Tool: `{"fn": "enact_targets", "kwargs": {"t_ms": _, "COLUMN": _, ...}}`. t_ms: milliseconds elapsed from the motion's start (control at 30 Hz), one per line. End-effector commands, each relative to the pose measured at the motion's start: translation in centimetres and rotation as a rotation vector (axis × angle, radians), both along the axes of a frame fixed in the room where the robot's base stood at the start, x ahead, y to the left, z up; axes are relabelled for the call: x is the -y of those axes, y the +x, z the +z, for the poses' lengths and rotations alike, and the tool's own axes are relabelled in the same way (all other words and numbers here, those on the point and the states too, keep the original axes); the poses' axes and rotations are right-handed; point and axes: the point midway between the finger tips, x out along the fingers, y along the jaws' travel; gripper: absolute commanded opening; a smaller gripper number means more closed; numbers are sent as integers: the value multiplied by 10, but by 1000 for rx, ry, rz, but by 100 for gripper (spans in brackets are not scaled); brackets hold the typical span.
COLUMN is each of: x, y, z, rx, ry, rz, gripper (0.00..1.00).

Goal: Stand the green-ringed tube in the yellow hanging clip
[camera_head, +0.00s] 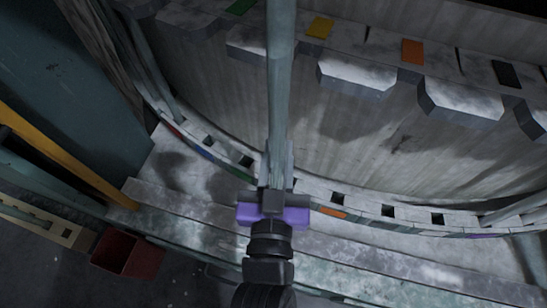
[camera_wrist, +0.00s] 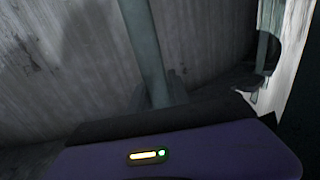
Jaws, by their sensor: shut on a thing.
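A long pale grey-green tube (camera_head: 280,80) runs from my gripper (camera_head: 276,170) up past the top edge of the head view. My gripper is shut on its lower part. The tube also shows in the wrist view (camera_wrist: 145,45), rising slightly tilted from the fingers (camera_wrist: 160,92). No green ring shows on its visible length. A yellow tag (camera_head: 320,27) marks the hanging clip on the upper ledge, just right of the tube in the head view. The tube passes in front of the ledge there; I cannot tell whether they touch. The tube's upper end is out of view.
Green (camera_head: 240,6), orange (camera_head: 412,51) and black (camera_head: 507,74) tags mark neighbouring places on the ledge. A curved lower rail (camera_head: 390,213) has square holes and coloured tags. Other tubes stand at the left (camera_head: 153,60). A dark red box (camera_head: 128,252) is at lower left.

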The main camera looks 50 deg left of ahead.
Motion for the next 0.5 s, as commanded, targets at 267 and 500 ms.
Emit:
{"fn": "enact_targets", "kwargs": {"t_ms": 267, "x": -7, "y": 17, "z": 1, "rx": 1, "ry": 1, "rz": 0, "gripper": 0}}
{"fn": "enact_targets", "kwargs": {"t_ms": 500, "x": -13, "y": 30, "z": 1, "rx": 1, "ry": 0, "rz": 0, "gripper": 0}}
